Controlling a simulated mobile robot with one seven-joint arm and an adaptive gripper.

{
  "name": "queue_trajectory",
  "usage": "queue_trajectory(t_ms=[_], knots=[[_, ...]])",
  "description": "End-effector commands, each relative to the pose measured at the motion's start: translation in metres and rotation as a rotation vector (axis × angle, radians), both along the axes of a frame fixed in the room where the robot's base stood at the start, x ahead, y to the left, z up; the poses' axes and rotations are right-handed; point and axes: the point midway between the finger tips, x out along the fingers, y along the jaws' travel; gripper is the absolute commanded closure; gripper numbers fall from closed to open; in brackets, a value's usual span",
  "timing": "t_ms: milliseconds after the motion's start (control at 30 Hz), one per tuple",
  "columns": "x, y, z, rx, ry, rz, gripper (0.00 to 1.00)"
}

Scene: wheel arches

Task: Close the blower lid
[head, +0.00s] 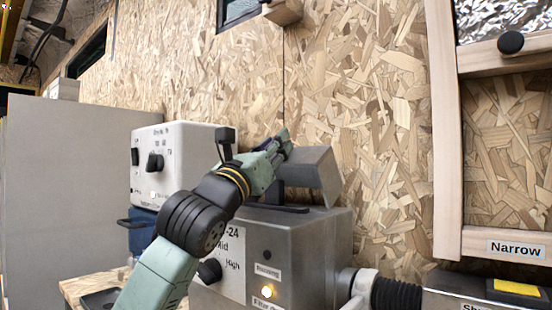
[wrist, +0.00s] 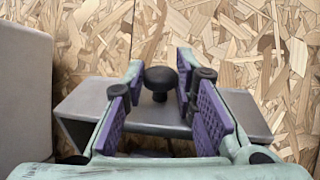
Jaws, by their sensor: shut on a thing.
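The blower (head: 300,245) is a grey metal box with a white front panel reading "Mid" and "High" and a lit orange lamp. Its grey lid (head: 315,168) stands raised and tilted above the top, with a dark opening edge below it. In the wrist view the lid (wrist: 85,103) spans behind my fingers. A round black knob (wrist: 160,79) sits on it, between the fingertips. My gripper (head: 283,145) is at the lid's upper left side; in the wrist view my gripper (wrist: 160,72) is shut on the knob. My arm hides part of the blower's front.
A white control box (head: 172,150) stands behind my arm on the left. A tall grey panel (head: 65,190) is farther left. A black hose (head: 395,293) leaves the blower's right side. The chipboard wall (head: 375,120) is close behind the lid.

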Motion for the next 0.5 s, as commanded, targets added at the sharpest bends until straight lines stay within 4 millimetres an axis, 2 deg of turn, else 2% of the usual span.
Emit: queue_trajectory(t_ms=[467,500], knots=[[-0.0008,0.0009,0.0000,-0.006,-0.009,0.000,1.00],[-0.0009,0.0009,0.0001,-0.006,-0.009,0.000,0.72]])
